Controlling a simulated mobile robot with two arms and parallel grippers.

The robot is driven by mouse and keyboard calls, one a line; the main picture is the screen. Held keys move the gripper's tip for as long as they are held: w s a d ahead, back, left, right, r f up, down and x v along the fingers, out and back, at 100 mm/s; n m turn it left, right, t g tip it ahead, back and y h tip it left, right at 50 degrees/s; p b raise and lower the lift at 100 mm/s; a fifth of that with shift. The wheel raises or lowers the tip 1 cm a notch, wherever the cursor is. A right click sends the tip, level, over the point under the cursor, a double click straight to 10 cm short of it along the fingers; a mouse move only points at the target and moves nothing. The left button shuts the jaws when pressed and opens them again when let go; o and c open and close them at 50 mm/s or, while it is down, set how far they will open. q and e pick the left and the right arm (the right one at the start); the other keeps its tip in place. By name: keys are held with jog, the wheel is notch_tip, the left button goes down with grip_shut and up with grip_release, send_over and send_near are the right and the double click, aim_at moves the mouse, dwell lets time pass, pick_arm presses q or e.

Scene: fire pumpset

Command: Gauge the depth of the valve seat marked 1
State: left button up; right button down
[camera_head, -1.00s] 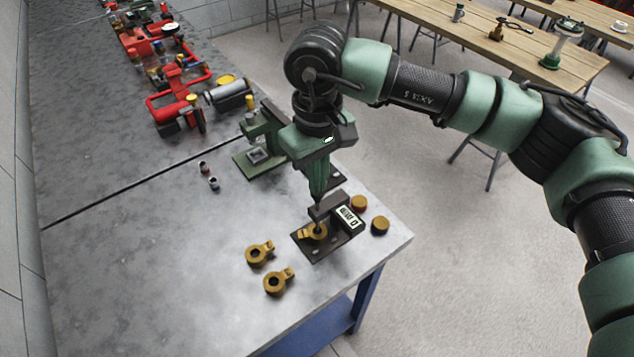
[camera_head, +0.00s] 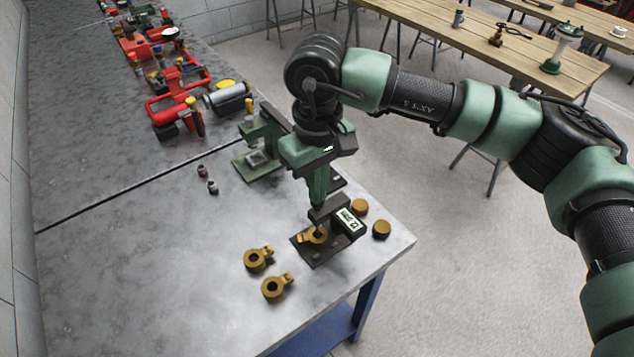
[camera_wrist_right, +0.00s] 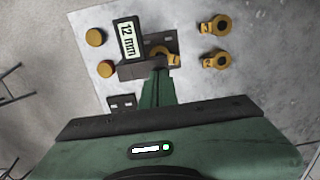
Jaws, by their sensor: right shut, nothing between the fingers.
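The valve seat marked 1 (camera_head: 308,237) is a brass ring with a tab, set on the dark plate of a depth gauge (camera_head: 328,249). In the right wrist view the seat (camera_wrist_right: 173,59) shows its 1, partly hidden by the gauge's dark block. The gauge's display (camera_wrist_right: 128,41) reads 12 mm there. My right gripper (camera_head: 318,203) is shut and empty, pointing down, with its fingertips at the top of the gauge's block. In the wrist view the gripper (camera_wrist_right: 160,73) hides the contact point. My left gripper is not in view.
Two more brass seats (camera_head: 258,259) (camera_head: 277,287) lie left of the gauge. Two round brass caps (camera_head: 359,207) (camera_head: 381,229) lie at its right, near the bench edge. A green press-like fixture (camera_head: 262,140) and two small cylinders (camera_head: 207,178) stand farther back. The bench front left is clear.

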dwell(0.6)
jog(key=shift+r+p, duration=1.25)
jog(key=shift+r, duration=2.25)
